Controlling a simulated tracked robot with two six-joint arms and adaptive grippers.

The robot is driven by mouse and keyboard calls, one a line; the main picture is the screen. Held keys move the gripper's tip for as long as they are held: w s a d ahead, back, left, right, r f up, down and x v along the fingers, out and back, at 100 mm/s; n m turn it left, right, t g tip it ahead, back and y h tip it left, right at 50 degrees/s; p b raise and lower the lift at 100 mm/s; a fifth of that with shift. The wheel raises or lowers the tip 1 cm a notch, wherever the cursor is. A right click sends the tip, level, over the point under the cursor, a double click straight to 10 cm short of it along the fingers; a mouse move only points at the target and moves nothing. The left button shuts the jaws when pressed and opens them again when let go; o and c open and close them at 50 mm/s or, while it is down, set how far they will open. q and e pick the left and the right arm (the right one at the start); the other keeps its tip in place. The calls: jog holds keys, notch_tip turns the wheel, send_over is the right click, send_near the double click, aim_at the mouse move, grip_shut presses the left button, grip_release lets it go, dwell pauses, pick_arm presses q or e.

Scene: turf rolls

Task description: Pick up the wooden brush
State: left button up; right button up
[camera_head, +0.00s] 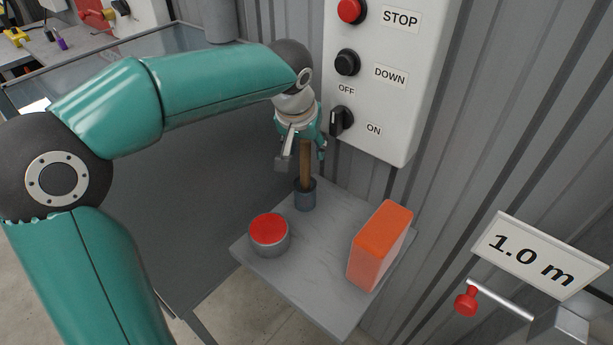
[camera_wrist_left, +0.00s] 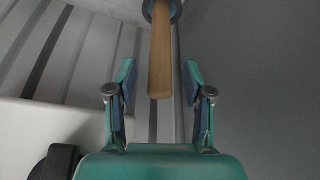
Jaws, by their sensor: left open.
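The wooden brush (camera_head: 305,160) stands upright in a small dark cup (camera_head: 305,196) on a grey shelf, its handle upward. In the left wrist view the handle (camera_wrist_left: 161,60) shows as a wooden rod whose end lies near the opening between the fingers. My left gripper (camera_head: 301,158) is open above the cup, with its fingers around the upper handle or close to it. In the left wrist view both fingers (camera_wrist_left: 159,88) are spread apart with gaps on each side of the handle. The brush's lower end is hidden in the cup. My right gripper is not in view.
A round tin with a red top (camera_head: 268,234) and an orange block (camera_head: 380,245) stand on the shelf (camera_head: 312,262). A control box (camera_head: 384,110) with buttons and a switch is close right of the gripper. A red-knobbed lever (camera_head: 467,301) is at lower right.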

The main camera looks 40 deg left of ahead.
pick_arm(q)
grip_shut()
jog(key=shift+d+r, duration=0.1)
jog(key=shift+r, duration=0.1)
dwell(0.3)
